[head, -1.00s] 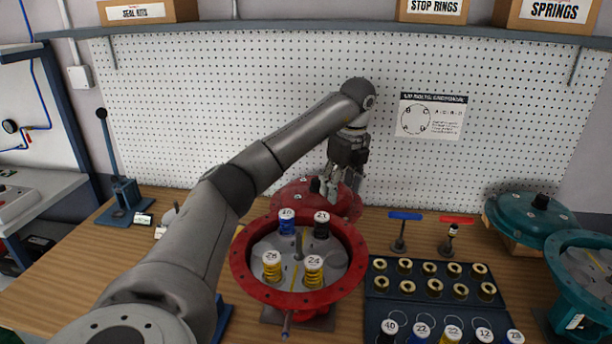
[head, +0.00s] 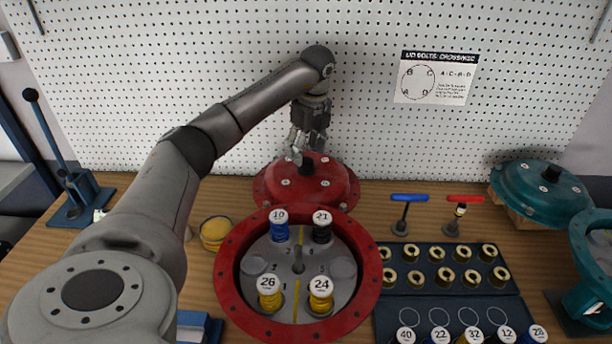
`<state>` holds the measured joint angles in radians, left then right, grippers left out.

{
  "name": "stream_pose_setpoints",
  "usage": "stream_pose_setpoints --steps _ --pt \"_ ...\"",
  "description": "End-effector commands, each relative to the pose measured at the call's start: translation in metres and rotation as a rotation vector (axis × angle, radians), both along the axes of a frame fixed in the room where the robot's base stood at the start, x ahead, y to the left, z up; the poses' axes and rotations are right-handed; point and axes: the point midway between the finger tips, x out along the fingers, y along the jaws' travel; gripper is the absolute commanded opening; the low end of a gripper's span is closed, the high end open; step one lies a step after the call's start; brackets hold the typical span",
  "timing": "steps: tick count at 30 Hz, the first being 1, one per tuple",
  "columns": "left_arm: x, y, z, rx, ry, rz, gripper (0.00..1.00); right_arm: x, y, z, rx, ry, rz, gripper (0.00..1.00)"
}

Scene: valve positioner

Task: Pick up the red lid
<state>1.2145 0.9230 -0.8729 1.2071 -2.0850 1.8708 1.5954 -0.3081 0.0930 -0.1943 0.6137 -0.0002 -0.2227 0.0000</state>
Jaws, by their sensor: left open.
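The red lid (head: 280,192) is a round, flanged dome with a black knob (head: 305,164) on top. It rests at the back of the wooden bench, behind the red housing (head: 228,262). My left gripper (head: 308,150) is open and points down just above the lid, with its fingertips close around the knob's height. I cannot tell whether the fingers touch the knob. Nothing is held in it. The housing is open and holds two yellow springs, a blue one and a black one. My right gripper is not in view.
A teal lid (head: 540,192) and a teal housing (head: 590,250) stand at right. A blue T-handle tool (head: 408,198) and a red one (head: 463,199) stand behind the dark tray (head: 448,286). A yellow-filled dish (head: 215,232) is left of the housing. The pegboard (head: 200,60) stands close behind.

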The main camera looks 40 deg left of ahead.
Motion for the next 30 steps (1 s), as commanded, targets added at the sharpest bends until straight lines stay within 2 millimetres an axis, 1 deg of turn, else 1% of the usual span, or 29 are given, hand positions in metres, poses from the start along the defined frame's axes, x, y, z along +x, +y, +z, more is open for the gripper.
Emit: stream_pose_setpoints --steps 2,6,10,13,19,20,30 --pt "0.001 0.001 -0.006 0.000 0.003 0.000 0.57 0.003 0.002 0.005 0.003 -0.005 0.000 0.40" --pt "0.007 0.002 -0.027 -0.001 0.005 0.001 0.57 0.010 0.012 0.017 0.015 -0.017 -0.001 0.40" --pt "0.007 0.005 -0.044 -0.001 0.003 0.000 0.57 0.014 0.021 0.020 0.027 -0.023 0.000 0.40" --pt "0.008 0.005 -0.050 0.000 0.000 0.000 0.57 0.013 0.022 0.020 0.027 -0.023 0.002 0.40" --pt "0.008 0.006 -0.051 0.000 0.000 0.000 0.57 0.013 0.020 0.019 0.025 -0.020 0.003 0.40" --pt "0.008 0.006 -0.051 0.000 0.000 0.000 0.54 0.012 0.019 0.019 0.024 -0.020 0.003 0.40" --pt "0.008 0.005 -0.051 0.000 0.000 0.000 0.11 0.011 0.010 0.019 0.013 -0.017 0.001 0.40"
